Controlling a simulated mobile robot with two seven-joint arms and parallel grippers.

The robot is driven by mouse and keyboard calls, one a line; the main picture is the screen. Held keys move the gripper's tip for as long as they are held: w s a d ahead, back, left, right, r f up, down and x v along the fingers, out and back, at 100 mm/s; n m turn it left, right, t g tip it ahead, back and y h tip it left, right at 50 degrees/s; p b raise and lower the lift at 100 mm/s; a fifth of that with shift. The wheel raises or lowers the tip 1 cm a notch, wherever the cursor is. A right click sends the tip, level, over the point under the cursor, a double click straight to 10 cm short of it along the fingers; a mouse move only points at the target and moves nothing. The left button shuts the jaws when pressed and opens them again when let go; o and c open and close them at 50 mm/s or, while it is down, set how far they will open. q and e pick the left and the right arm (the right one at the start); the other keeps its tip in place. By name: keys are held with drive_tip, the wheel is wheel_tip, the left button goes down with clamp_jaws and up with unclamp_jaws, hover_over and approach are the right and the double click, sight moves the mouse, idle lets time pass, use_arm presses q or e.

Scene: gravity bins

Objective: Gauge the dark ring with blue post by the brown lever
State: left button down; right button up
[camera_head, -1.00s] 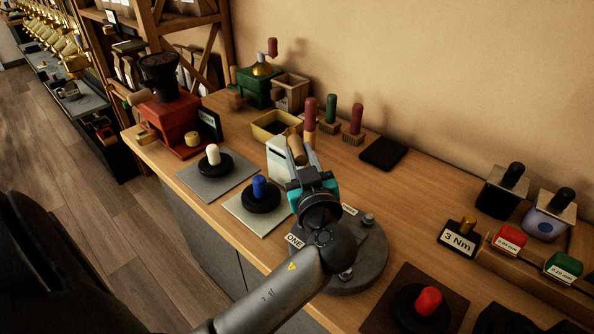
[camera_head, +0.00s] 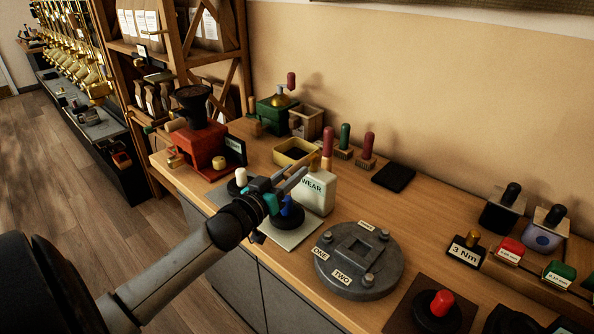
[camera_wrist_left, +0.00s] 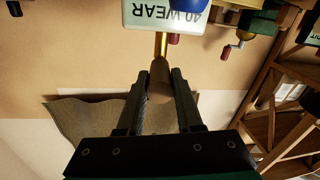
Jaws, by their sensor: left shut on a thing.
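The dark ring (camera_head: 291,218) sits on a pale square plate (camera_head: 299,234) at the bench's front edge. Its blue post (camera_head: 287,199) is partly hidden behind my left gripper (camera_head: 291,178). The fingers point right and away, in front of the white box marked WEAR (camera_head: 317,193). In the left wrist view, the left gripper (camera_wrist_left: 158,88) is shut on the brown lever (camera_wrist_left: 159,76), a brown handle with a brass shaft reaching toward the white box. Whether the shaft touches the box I cannot tell. The lever is not clear in the head view. My right gripper is not in view.
A round grey fixture (camera_head: 340,277) with ONE and TWO labels stands right of the pale plate. A white post (camera_head: 241,176) is just left of the gripper. A red grinder (camera_head: 203,146) stands further left. A black pad (camera_head: 394,177) lies behind the fixture.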

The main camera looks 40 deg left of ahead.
use_arm(q)
drive_tip(key=shift+a+r+m+h, duration=0.15)
drive_tip(key=shift+a+m+h, duration=0.25)
drive_tip(key=shift+h, duration=0.3)
drive_tip(key=c, duration=0.6)
unclamp_jaws()
drive_tip(key=shift+w, duration=0.15)
drive_tip(key=shift+s+f, duration=0.2)
drive_tip(key=shift+s+p, duration=0.25)
drive_tip(key=shift+p, duration=0.05)
drive_tip(key=s+p, duration=0.1)
drive_tip(key=s, duration=1.3)
drive_tip(key=shift+s+a+p, duration=0.1)
drive_tip(key=shift+s+p, duration=0.15)
drive_tip(key=shift+p, duration=0.05)
